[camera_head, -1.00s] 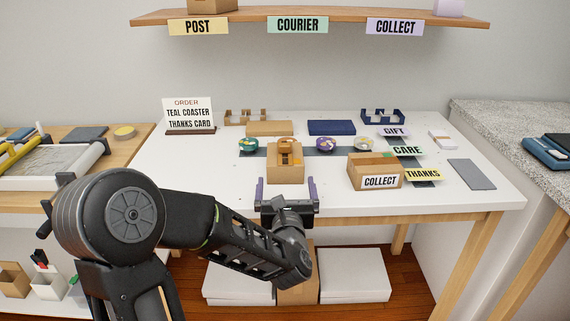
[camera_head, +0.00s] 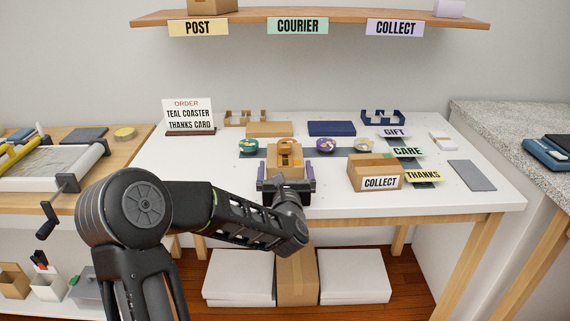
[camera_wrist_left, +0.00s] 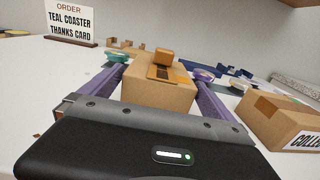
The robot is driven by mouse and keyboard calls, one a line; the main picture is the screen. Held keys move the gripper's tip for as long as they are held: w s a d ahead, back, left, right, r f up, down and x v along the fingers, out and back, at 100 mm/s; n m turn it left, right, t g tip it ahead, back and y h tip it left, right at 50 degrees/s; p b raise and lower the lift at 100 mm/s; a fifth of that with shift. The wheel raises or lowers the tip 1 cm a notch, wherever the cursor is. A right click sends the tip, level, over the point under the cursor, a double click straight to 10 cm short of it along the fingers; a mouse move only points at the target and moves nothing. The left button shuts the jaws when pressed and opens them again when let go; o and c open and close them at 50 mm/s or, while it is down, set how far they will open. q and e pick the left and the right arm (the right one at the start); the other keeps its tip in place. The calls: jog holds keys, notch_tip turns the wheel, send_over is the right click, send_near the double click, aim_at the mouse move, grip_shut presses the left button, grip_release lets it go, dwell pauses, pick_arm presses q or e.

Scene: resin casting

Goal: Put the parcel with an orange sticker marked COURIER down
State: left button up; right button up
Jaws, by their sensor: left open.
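A brown cardboard parcel (camera_head: 284,174) stands on the white table in front of me. An orange-brown piece with a raised block (camera_head: 286,152) is on its top, and I cannot read COURIER on it. In the left wrist view the parcel (camera_wrist_left: 158,95) sits between the purple fingers. My left gripper (camera_head: 287,170) is open, with one finger on each side of the parcel's near part. The gripper body hides the parcel's lower front. My right gripper is not in view.
A second carton marked COLLECT (camera_head: 376,172) stands just right. Round coloured items (camera_head: 326,145) lie behind, beside GIFT, CARE and THANKS cards (camera_head: 422,174). A shelf (camera_head: 330,18) carries POST, COURIER (camera_head: 298,26) and COLLECT labels. The table's left front (camera_head: 195,170) is clear.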

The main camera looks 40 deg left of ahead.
aim_at(285, 156)
pick_arm(q)
jog(key=x, duration=0.4)
jog(key=shift+w+a+r, duration=0.1)
jog(key=shift+w, duration=0.05)
dwell(0.4)
jog(key=shift+r, duration=0.1)
jog(key=c, duration=1.6)
notch_tip(285, 156, up, 10)
jog(key=shift+p, duration=0.7)
